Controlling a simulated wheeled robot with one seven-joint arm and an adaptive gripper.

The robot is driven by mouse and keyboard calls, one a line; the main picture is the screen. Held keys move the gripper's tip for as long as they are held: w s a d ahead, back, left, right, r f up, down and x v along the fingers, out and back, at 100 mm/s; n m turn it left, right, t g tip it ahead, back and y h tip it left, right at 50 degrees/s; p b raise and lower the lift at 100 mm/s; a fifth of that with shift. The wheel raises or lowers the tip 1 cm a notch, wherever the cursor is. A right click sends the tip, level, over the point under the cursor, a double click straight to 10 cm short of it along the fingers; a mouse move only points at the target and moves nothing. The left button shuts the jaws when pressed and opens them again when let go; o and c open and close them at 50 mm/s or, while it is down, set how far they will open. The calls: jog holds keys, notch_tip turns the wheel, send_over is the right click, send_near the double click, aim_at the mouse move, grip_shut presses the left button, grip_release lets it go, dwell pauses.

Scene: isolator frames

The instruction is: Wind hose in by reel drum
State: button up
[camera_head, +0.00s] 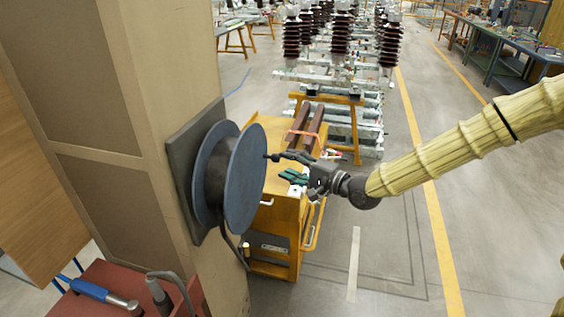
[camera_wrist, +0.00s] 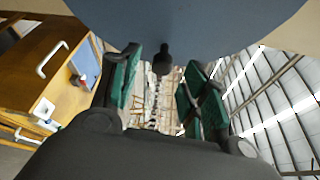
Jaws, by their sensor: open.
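The reel drum (camera_head: 247,180) has two blue-grey discs and is fixed to a dark plate on the side of a beige pillar. A small dark handle (camera_head: 270,156) sticks out from its outer disc. In the wrist view the disc (camera_wrist: 195,22) fills the top, and the handle (camera_wrist: 162,62) hangs down between my fingers' lines. A dark hose (camera_head: 234,251) hangs below the drum. My gripper (camera_head: 279,166) is open at the disc's right, its green-padded fingers (camera_wrist: 163,75) either side of the handle. I cannot tell whether they touch it.
A yellow cart (camera_head: 268,225) stands behind the drum and my gripper, with brown bars on top. A red tool tray (camera_head: 95,290) with a blue-handled hammer (camera_head: 100,293) is at lower left. The beige pillar (camera_head: 165,60) borders the drum. Floor at the right is clear.

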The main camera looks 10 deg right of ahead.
jog(key=v, duration=0.7)
dwell(0.3)
jog(key=s+a+f+n+g+h, duration=0.1)
jog(key=s+f+g+h, duration=0.1)
jog(key=s+f, duration=0.6)
jog(key=s+a+f+n+g+h, duration=0.1)
jog(key=s+f+n+g+h, duration=0.15)
jog(key=f, duration=0.95)
jog(key=s+a+f+n+g+h, duration=0.1)
jog(key=s+f+g+h, duration=0.1)
jog(key=s+f, duration=0.55)
jog(key=s+d+f+n+g+h, duration=0.2)
jog(key=s+f, duration=0.5)
jog(key=s, duration=0.4)
jog(key=s+d+f+n+g+h, duration=0.3)
jog(key=s+d+f, duration=0.3)
jog(key=s, duration=0.6)
jog(key=shift+d+f+n+g+h, duration=0.35)
jog(key=shift+f+n, duration=0.1)
jog(key=shift+f, duration=0.4)
